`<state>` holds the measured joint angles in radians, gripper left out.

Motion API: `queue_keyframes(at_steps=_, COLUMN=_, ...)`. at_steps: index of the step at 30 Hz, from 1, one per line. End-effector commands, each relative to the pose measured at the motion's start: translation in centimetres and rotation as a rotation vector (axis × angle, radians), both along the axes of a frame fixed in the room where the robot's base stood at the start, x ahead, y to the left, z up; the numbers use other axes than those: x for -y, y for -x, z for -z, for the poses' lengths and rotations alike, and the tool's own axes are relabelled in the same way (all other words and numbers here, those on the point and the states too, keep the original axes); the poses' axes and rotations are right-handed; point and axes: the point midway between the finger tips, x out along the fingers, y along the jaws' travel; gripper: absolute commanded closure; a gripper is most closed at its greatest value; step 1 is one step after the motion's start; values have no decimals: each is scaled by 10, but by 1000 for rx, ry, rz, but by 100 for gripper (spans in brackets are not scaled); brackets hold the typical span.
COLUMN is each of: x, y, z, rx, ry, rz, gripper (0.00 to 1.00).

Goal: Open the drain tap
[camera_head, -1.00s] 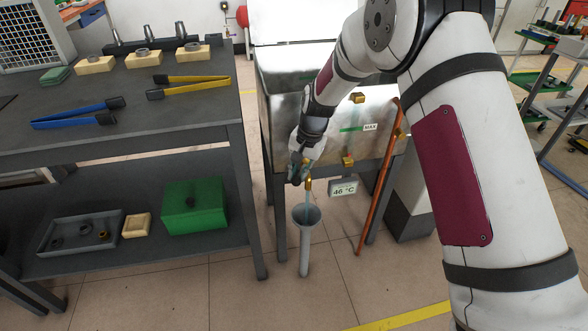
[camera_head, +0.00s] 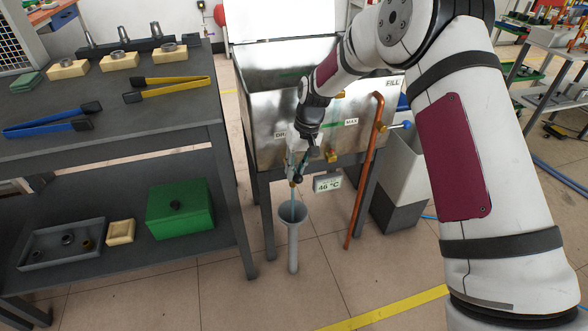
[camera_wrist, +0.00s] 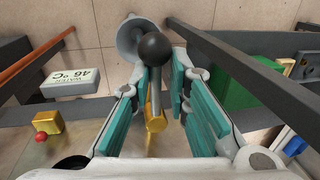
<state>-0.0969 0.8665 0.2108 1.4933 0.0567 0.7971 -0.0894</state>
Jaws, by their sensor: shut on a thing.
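The drain tap (camera_wrist: 155,121) is a brass body with a grey lever ending in a black ball (camera_wrist: 155,48), seen in the wrist view. My gripper (camera_wrist: 152,85) has its teal-padded fingers on both sides of the lever and is shut on it. In the head view my gripper (camera_head: 297,168) is low at the front of the steel tank (camera_head: 275,115), and it partly hides the tap. A pale bluish stream (camera_head: 294,206) runs down below the tap into a grey funnel pipe (camera_head: 293,245). The funnel mouth also shows in the wrist view (camera_wrist: 128,40).
A display (camera_head: 328,184) reading 46 °C hangs below the tank.

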Motion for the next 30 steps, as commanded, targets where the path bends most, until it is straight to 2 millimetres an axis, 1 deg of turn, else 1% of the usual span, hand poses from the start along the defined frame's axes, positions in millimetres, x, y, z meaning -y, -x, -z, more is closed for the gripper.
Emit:
queue_keyframes(at_steps=1, x=3, y=6, z=3, rx=-18, ry=6, rz=-12, gripper=100)
queue_keyframes(at_steps=14, x=8, y=4, z=4, rx=-17, ry=13, rz=-16, gripper=100)
queue_keyframes(at_steps=15, x=9, y=4, z=4, rx=-16, ry=13, rz=-15, gripper=74)
queue_keyframes(at_steps=17, x=9, y=4, z=4, rx=-16, ry=13, rz=-14, gripper=61)
queue_keyframes(at_steps=18, x=9, y=3, z=4, rx=-15, ry=13, rz=-14, gripper=56)
queue_keyframes(at_steps=26, x=6, y=2, z=2, rx=-9, ry=9, rz=-12, gripper=56)
queue_keyframes(at_steps=30, x=7, y=0, z=-6, rx=-5, ry=7, rz=-12, gripper=56)
